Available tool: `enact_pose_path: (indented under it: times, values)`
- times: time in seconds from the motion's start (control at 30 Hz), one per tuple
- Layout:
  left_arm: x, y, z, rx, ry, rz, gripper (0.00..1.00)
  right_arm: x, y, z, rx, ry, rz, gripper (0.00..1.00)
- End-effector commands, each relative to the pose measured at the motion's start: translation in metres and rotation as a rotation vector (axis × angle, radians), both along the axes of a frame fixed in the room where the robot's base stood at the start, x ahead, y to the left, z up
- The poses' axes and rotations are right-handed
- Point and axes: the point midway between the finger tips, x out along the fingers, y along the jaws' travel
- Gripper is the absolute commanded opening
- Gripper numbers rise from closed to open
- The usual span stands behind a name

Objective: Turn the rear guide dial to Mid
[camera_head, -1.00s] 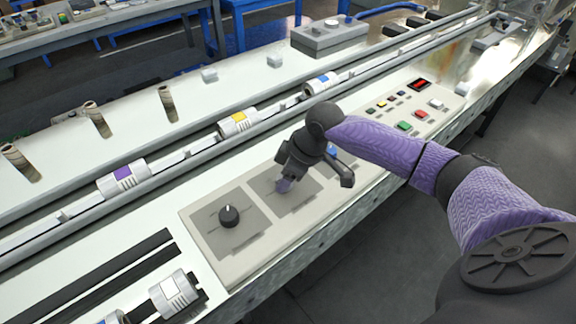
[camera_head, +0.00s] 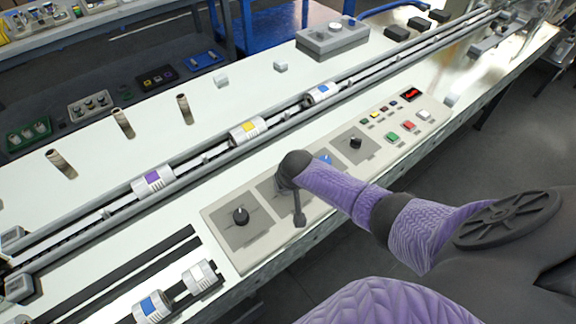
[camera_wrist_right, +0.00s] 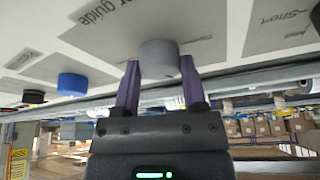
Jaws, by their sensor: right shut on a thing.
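The control panel (camera_head: 236,254) runs along the front of the machine. My right gripper (camera_wrist_right: 160,66) is at its second dial plate from the left in the head view. In the right wrist view its two purple fingers are shut on a round grey dial (camera_wrist_right: 159,52), one on each side. The plate by this dial carries a partly cut-off label ending in "r guide" (camera_wrist_right: 98,14). The dial's pointer and its setting cannot be made out. In the head view my wrist (camera_head: 292,167) hides the dial and fingertips. My left gripper is not in view.
A black dial (camera_head: 240,216) is to the left on the panel. A blue knob (camera_head: 326,160) and another black dial (camera_head: 355,143) are to the right, then several buttons (camera_head: 392,137). A conveyor with wrapped rolls (camera_head: 153,180) runs behind the panel.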

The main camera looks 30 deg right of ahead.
Motion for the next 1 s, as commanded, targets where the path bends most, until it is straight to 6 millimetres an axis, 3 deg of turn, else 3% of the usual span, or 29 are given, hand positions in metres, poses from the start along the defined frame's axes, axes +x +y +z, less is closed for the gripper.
enact_pose_path:
  times: [0.4,1.0]
  values:
    - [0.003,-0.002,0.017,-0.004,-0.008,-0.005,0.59,0.001,0.003,0.001,0.003,0.0,-0.392,0.0]
    - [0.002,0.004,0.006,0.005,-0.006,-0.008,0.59,0.003,0.003,-0.001,0.0,-0.002,-0.862,0.0]
